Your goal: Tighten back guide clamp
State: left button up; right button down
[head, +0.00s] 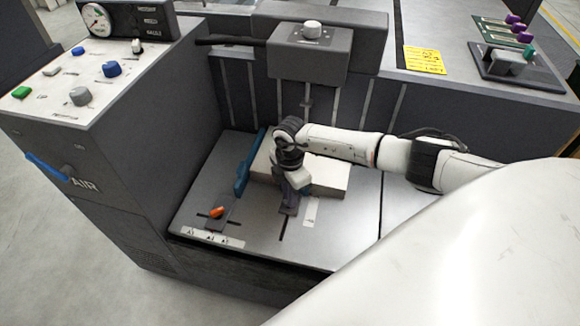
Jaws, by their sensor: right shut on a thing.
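My right gripper (291,200) reaches in from the right over the feed table and points down at the front edge of the paper stack. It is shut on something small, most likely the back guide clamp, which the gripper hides. A short dark slot runs forward from under the gripper, with a white scale label (311,211) beside it. The pale paper stack (328,178) lies flat behind and around the gripper. A blue side guide (249,165) stands along the stack's left side. An orange clamp lever (217,212) sits at the table's front left. My left gripper is out of view.
A grey feeder head (310,52) overhangs the back. A yellow note (424,60) lies on the right-hand housing.

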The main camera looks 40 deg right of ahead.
dwell(0.5)
jog(key=c, duration=1.8)
grip_release()
jog(key=shift+o, duration=0.2)
jog(key=shift+r, duration=0.4)
notch_tip(320, 180, up, 10)
jog(key=p, duration=0.2)
jog(key=shift+f, duration=0.25)
